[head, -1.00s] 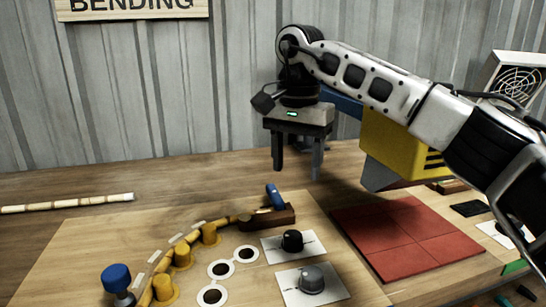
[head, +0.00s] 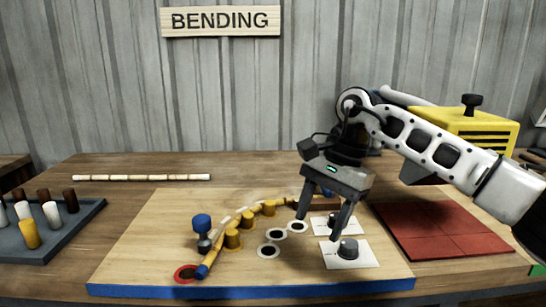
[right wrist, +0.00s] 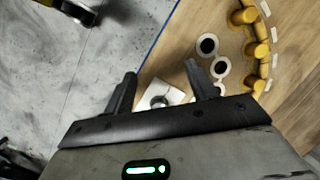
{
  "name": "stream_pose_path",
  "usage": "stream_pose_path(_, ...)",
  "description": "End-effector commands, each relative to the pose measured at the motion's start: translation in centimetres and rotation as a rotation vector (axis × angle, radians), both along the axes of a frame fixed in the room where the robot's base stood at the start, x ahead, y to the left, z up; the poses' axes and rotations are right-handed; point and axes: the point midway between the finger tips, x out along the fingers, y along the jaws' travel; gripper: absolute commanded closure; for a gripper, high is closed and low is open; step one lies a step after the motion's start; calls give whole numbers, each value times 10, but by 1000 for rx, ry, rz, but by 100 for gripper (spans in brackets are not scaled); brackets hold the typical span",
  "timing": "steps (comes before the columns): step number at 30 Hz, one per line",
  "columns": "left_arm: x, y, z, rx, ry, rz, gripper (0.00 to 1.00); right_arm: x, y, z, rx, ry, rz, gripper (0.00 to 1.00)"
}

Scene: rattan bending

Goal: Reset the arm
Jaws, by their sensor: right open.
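My right gripper (head: 320,226) is open and empty, its fingers pointing down above the right part of the bending board (head: 150,250). In the head view it overlaps the white plates with dark knobs, the nearer knob (head: 348,249) just right of its fingers. In the right wrist view the gripper (right wrist: 160,76) has its fingers apart, with a white knob plate (right wrist: 158,95) beyond them. A rattan strip (head: 221,251) lies curved along several yellow pegs (head: 249,223) on the board, its near end blue. My left gripper is not in view.
A blue-topped knob (head: 202,222) stands beside the strip. A straight pale rod (head: 140,178) lies at the back left. A tray (head: 75,222) of several pegs is at the left. A red mat (head: 440,232) and a yellow box (head: 462,130) are at the right.

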Motion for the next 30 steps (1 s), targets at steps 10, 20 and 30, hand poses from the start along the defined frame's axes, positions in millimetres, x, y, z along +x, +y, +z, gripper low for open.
stream_pose_path(10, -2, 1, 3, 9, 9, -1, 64, -78, 131, -50, 592, 450, -209, 43)
stream_pose_path(20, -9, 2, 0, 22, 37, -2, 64, -103, 160, -14, 1259, 1568, -931, 43)
stream_pose_path(30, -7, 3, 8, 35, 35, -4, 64, -99, 28, -141, -950, -1978, 1214, 43)
